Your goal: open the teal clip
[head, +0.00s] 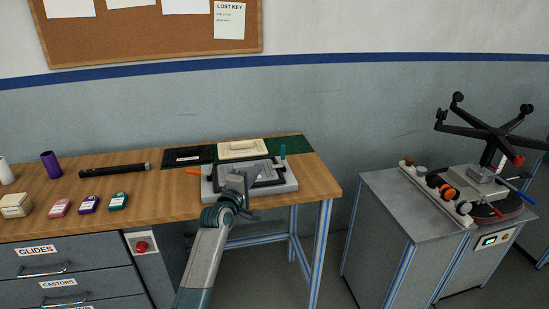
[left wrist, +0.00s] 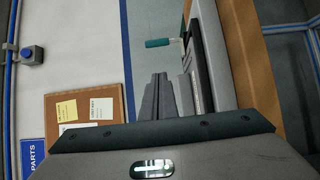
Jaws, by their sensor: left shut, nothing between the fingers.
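The teal clip (head: 282,152) stands upright at the right rear of a grey fixture (head: 290,186) on the wooden bench. In the left wrist view the teal clip (left wrist: 158,43) shows as a short handle on a metal stem, beyond my fingertips. My left gripper (head: 243,178) is over the front middle of the fixture, to the left of and nearer than the clip. Its fingers (left wrist: 162,78) are shut, with nothing between them and apart from the clip. My arm hides part of the fixture. My right gripper is not in view.
An orange lever (head: 193,171) sticks out at the fixture's left. Behind it lie a black tray (head: 188,156) and a cream block (head: 241,149). A black tube (head: 115,170) and small boxes (head: 89,204) are left. A cabinet (head: 395,205) with a chair base (head: 490,132) stands right.

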